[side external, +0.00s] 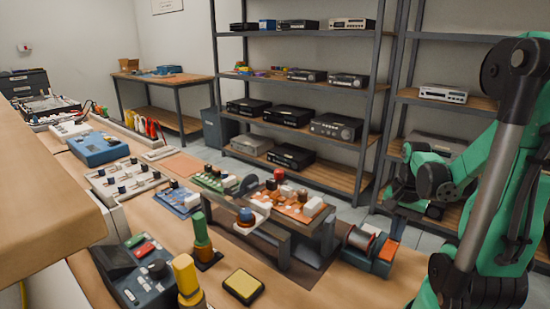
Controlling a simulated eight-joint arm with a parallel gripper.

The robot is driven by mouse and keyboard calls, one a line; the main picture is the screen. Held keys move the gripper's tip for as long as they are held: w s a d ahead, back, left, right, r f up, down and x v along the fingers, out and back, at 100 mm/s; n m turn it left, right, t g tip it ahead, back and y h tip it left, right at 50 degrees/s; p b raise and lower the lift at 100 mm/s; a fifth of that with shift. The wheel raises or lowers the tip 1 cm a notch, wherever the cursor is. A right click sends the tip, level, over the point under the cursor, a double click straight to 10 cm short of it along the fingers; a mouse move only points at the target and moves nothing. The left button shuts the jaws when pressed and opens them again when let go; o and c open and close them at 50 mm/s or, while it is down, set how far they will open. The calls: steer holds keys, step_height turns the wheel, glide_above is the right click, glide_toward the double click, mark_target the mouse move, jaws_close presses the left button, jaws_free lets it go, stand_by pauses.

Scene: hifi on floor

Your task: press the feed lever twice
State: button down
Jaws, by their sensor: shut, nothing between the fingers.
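A small blue device with a reel (362,238) stands at the right end of the workbench, beside the raised board holder. An orange-red flat part (387,250) shows on its right side; it may be the feed lever, but I cannot tell for sure. My gripper (408,204) is at the end of the green arm at the right, above and to the right of the device and apart from it. It is shut and empty. Its fingertips are small and dark against the shelving, so their details are hard to make out.
The board holder (284,250) carries an orange board (290,201) with several parts. Green (202,235) and yellow (187,277) upright pieces and a yellow-topped pad (243,286) stand in front. Blue and green boards lie left. Shelves of hifi units stand behind.

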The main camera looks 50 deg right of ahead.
steer(key=shift+d+f, duration=0.3)
steer(key=shift+f, duration=0.65)
steer(key=shift+r, duration=0.85)
step_height(320, 180, up, 14)
stand_by(0.5)
stand_by(2.4)
